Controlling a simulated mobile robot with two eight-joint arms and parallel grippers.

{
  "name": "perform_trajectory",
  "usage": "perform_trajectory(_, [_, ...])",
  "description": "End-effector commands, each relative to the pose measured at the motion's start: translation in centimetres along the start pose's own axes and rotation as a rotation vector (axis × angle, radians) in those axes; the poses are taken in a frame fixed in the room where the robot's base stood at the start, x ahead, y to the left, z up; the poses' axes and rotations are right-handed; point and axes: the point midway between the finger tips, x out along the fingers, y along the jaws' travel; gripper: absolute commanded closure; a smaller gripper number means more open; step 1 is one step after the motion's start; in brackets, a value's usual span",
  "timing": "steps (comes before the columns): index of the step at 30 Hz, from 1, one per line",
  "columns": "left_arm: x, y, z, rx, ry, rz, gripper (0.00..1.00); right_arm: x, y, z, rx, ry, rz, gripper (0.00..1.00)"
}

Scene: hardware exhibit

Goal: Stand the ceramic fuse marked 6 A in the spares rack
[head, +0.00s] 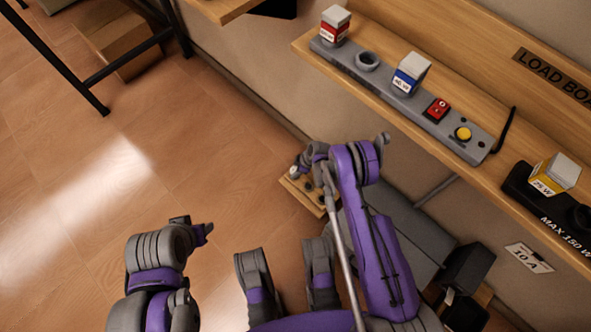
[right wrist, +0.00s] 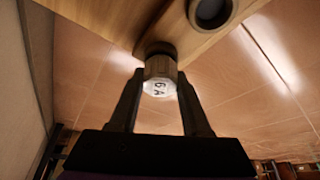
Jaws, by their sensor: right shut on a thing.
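The white ceramic fuse marked 6 A (right wrist: 160,82) is between the two fingers of my right gripper (right wrist: 158,98), which is shut on it. The fuse's marked end faces the wrist camera. Its other end is at a dark ring on the wooden spares rack (right wrist: 205,42); I cannot tell how deep it sits. The rack has another dark-ringed round hole, which looks empty. In the head view, my right gripper (head: 303,168) is over the small wooden rack (head: 318,206) and hides part of it. My left gripper (head: 204,233) is at lower left, away from everything; its fingers are unclear.
A wall shelf (head: 408,118) at upper right holds a grey strip (head: 400,98) with red- and blue-labelled blocks, a red switch and a yellow button. A black holder (head: 545,205) with a yellow-labelled block is farther right. The tiled floor (head: 190,110) at left is largely clear.

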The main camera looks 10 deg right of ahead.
Motion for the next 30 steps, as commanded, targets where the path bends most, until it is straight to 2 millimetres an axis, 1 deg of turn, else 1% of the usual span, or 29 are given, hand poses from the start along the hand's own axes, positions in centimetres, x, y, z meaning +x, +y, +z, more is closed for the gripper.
perform_trajectory(18, [0.00,0.00,0.00,0.000,0.000,0.000,0.50,0.47,0.00,0.19,0.000,0.000,0.000,1.00])
perform_trajectory(19, [0.00,0.00,0.00,0.000,0.000,0.000,0.50,0.45,0.01,0.18,0.000,0.000,0.000,0.47])
perform_trajectory(24, [0.00,0.00,0.00,0.000,0.000,0.000,0.50,0.45,0.00,0.18,0.000,0.000,0.000,0.17])
perform_trajectory(30, [0.00,0.00,0.00,0.000,0.000,0.000,0.50,0.44,0.00,0.18,0.000,0.000,0.000,0.17])
